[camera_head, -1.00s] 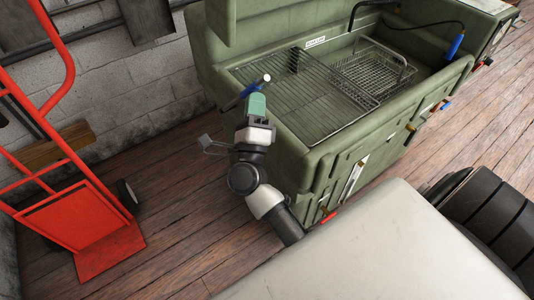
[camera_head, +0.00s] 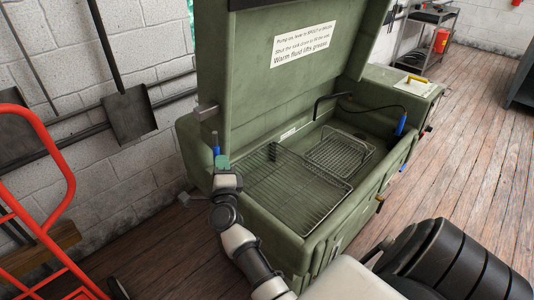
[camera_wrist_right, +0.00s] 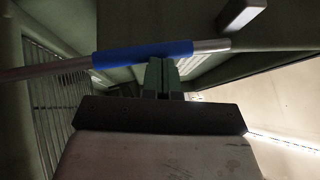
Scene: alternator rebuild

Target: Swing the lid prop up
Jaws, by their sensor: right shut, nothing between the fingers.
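The lid prop (camera_head: 215,143) is a thin metal rod with a blue sleeve at the left end of the green parts washer. It stands nearly upright in the head view, its tip just below a grey block (camera_head: 207,111) on the lid's edge. The raised lid (camera_head: 270,90) carries a white label. In the right wrist view the blue sleeve (camera_wrist_right: 145,53) crosses in front of my right gripper (camera_wrist_right: 162,75). The green fingers are shut and empty, their tips against or very close to the sleeve; contact is unclear. My right gripper (camera_head: 221,163) also shows in the head view. My left gripper is out of view.
The washer tub (camera_head: 285,227) holds a wire rack (camera_head: 285,190) and a wire basket (camera_head: 338,152), with a black hose and blue-handled brush at the right. A red hand truck (camera_head: 62,170) stands at the left. Wooden floor (camera_head: 470,150) lies open at the right.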

